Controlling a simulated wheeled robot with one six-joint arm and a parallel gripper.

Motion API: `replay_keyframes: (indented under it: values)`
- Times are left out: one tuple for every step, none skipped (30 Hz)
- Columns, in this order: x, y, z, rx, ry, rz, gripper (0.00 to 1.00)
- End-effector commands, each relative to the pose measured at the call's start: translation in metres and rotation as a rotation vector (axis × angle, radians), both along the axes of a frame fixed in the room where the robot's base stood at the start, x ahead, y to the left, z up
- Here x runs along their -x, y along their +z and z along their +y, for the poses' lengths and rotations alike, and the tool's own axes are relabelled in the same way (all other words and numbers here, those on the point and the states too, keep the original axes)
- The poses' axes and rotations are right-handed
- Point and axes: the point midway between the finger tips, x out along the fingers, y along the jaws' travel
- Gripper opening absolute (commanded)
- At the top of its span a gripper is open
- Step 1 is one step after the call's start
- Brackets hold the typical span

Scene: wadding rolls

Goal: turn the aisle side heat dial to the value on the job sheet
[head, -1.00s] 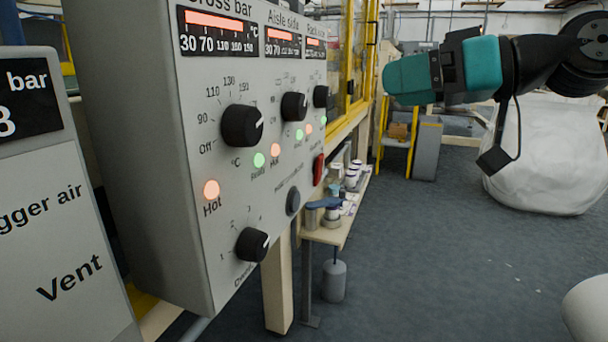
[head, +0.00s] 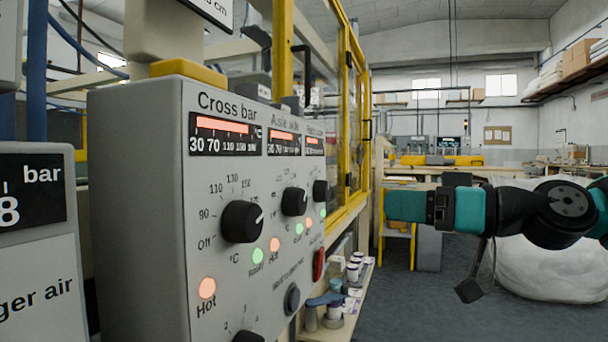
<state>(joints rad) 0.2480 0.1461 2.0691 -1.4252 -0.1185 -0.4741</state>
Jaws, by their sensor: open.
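The aisle side heat dial (head: 294,201) is the middle black knob on the grey control panel (head: 140,200), under the "Aisle side" display (head: 284,142). Its white pointer line faces the upper right, but its scale is too small to read. My gripper (head: 391,206), a teal end beyond a black band, is at the right, apart from the panel and holding nothing visible. I see it side-on, so its separate fingers do not show clearly. No job sheet can be made out.
The cross bar dial (head: 242,222) is left of the aisle side dial and another dial (head: 320,191) right of it. A red switch (head: 319,263) sits below. A yellow-framed guard (head: 355,110) stands behind. A big white bag (head: 555,270) lies behind my arm.

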Motion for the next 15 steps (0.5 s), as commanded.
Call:
replay_keyframes:
  values:
    - [0.0,0.008,0.003,-0.001,0.001,0.006,0.74]
    - [0.0,0.008,0.004,0.0,0.002,0.007,0.74]
    - [0.0,0.008,0.006,0.001,0.001,0.006,0.74]
    - [0.0,0.008,0.008,0.003,0.0,0.007,0.74]
    - [0.0,0.007,0.009,0.005,0.0,0.008,0.74]
    - [-0.001,0.006,0.014,0.007,0.003,0.008,0.74]
    - [-0.005,0.004,0.023,0.007,0.004,0.005,0.74]
    - [-0.007,0.004,0.03,0.007,0.006,0.004,0.74]
    - [-0.011,0.004,0.038,0.008,0.007,0.005,0.74]
    - [-0.014,0.004,0.045,0.008,0.006,0.004,0.74]
    - [-0.018,0.004,0.051,0.008,0.006,0.005,0.74]
    - [-0.022,0.005,0.059,0.009,0.005,0.004,0.74]
    - [-0.024,0.004,0.066,0.008,0.006,0.005,0.74]
    - [-0.027,0.005,0.072,0.008,0.005,0.005,0.74]
    - [-0.032,0.005,0.08,0.008,0.005,0.005,0.74]
